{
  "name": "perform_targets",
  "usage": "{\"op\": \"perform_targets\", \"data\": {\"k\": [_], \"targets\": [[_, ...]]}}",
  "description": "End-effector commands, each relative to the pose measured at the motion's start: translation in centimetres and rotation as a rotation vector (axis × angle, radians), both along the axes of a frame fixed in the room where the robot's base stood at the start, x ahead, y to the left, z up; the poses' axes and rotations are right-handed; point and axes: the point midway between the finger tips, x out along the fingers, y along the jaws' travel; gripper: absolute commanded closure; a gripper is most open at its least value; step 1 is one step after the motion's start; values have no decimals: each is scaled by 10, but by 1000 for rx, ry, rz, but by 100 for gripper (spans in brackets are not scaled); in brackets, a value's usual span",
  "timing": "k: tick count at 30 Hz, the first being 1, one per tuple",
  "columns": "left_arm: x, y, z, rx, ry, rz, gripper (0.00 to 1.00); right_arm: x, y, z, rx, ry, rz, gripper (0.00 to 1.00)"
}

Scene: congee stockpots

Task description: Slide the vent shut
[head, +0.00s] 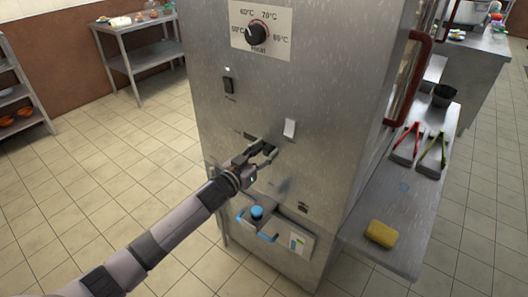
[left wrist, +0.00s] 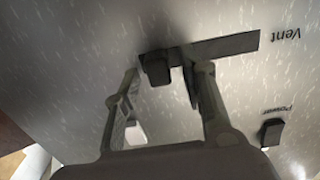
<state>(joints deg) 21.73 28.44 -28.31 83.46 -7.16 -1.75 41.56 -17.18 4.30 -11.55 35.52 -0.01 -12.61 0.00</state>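The vent (left wrist: 225,46) is a dark slot in the steel cabinet front, with the label "Vent" upside down beside it in the left wrist view. Its dark slider knob (left wrist: 157,68) sits at the slot's left end there. In the head view the slot (head: 249,135) shows just above my left gripper (head: 266,152), which hides the knob. My left gripper (left wrist: 168,72) is open, with one finger on each side of the knob. I see gaps beside the knob and cannot tell any contact. My right gripper is not in view.
A side shelf (head: 375,215) holds a yellow sponge (head: 382,233) and tongs (head: 407,145).

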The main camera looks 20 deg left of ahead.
Motion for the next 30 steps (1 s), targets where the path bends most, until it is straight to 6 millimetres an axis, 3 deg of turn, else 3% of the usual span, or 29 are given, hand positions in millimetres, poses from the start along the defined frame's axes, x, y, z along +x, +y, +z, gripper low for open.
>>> {"op": "perform_targets", "data": {"k": [5, 22, 30], "targets": [[0, 0, 0, 0, 0, 0, 62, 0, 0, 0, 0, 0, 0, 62], [-1, 0, 0, 0, 0, 0, 100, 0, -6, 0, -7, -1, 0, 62], [-1, 0, 0, 0, 0, -1, 100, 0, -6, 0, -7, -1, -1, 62]]}}
